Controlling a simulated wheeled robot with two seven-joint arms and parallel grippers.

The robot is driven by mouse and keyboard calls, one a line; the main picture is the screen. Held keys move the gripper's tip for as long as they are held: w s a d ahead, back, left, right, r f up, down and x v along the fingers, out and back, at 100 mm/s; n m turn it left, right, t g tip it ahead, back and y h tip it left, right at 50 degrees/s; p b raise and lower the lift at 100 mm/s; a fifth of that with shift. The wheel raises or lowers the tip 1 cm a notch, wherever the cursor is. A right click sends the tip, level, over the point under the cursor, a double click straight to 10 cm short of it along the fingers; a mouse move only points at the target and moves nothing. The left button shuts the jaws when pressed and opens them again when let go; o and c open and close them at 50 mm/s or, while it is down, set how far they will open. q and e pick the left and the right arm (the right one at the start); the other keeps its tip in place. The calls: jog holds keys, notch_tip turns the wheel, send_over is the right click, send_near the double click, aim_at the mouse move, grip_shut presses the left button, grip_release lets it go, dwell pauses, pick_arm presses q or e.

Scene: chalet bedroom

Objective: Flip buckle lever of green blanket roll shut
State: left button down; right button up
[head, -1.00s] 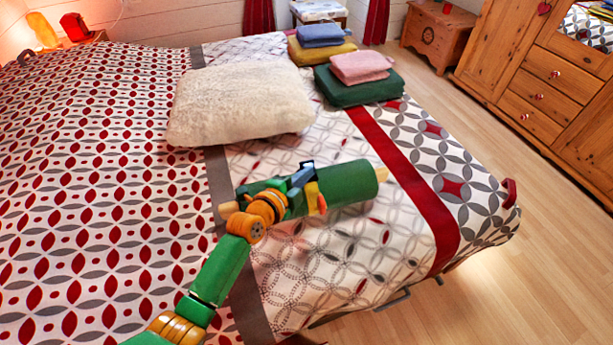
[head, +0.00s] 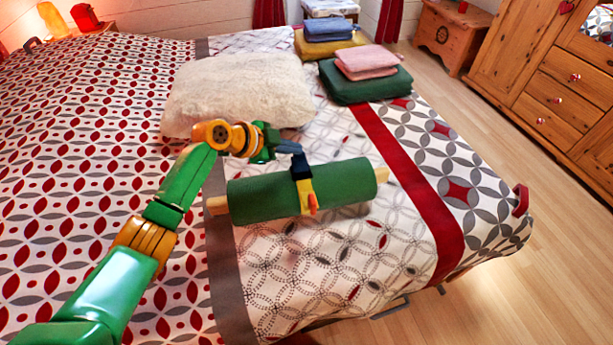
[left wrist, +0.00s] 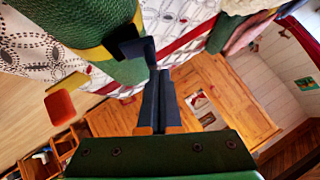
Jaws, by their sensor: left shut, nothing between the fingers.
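The green blanket roll (head: 262,194) lies on the bed with a wooden rod end showing at each side. A yellow strap (head: 305,190) goes around its middle, with a dark block (head: 301,168) on top and an orange-red tab (head: 312,204) on the near side. In the left wrist view the roll (left wrist: 45,45), the block (left wrist: 130,45) and the red tab (left wrist: 60,107) show close up. My left gripper (left wrist: 158,74) is shut and empty, with its tips close to the block; I cannot tell if they touch. The lever's exact angle is unclear. My right gripper is not in view.
A cream fluffy pillow (head: 238,88) lies just behind my left wrist. Folded green (head: 365,84) and pink (head: 367,62) cloths lie farther back right. The bedspread (head: 300,270) in front of the roll is clear. A wooden wardrobe (head: 540,70) stands beyond the bed.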

pick_arm(q)
jog(key=shift+w+a+f, duration=0.15)
jog(key=shift+w+f, duration=0.05)
jog(key=shift+w, duration=0.05)
jog(key=shift+w+a, duration=0.1)
jog(key=shift+w, duration=0.05)
jog(key=shift+r, duration=0.35)
jog(key=shift+r+p, duration=0.6)
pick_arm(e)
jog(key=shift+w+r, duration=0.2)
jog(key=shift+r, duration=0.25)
